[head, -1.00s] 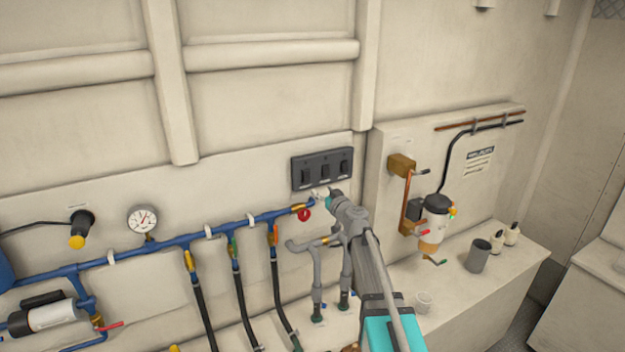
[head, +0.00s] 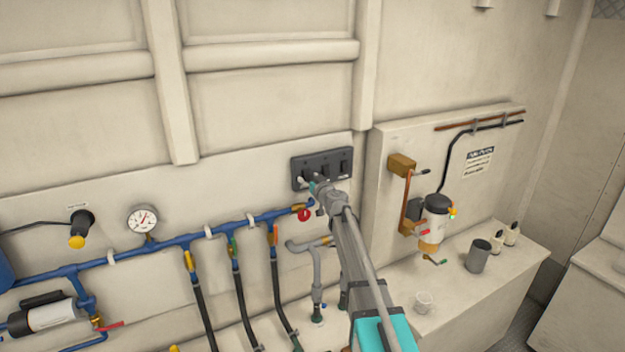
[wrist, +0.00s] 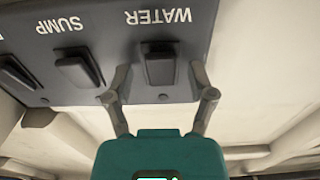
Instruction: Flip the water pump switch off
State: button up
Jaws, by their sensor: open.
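The dark switch panel (head: 326,160) is mounted on the pale wall in the head view, with several rocker switches in a row. In the wrist view the panel (wrist: 105,55) appears upside down, with the labels WATER and SUMP readable. The water switch (wrist: 160,66) is a black rocker under the WATER label. The sump switch (wrist: 78,68) is beside it. My gripper (wrist: 160,82) is open, its two fingers on either side of the water switch's lower part in the wrist view. In the head view my gripper (head: 307,180) is at the panel's left end, covering part of it.
Blue pipe (head: 180,243) with a red-handled valve (head: 304,214) runs just below the panel. A pressure gauge (head: 142,219) is at left. A filter unit (head: 435,220) and a grey cup (head: 478,256) are at right. The wall above the panel is clear.

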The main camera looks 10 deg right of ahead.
grip_shut()
dwell(0.3)
jog(key=shift+f+t+b, duration=0.2)
jog(key=shift+t+b, duration=0.1)
jog(key=shift+b, duration=0.55)
jog(key=shift+f+t+y+b, duration=0.3)
jog(key=shift+t+b, duration=0.5)
jog(key=shift+b, duration=0.8)
jog(key=shift+r+t+b, duration=0.15)
jog(key=shift+t+b, duration=0.15)
jog(key=shift+b, duration=0.05)
grip_release()
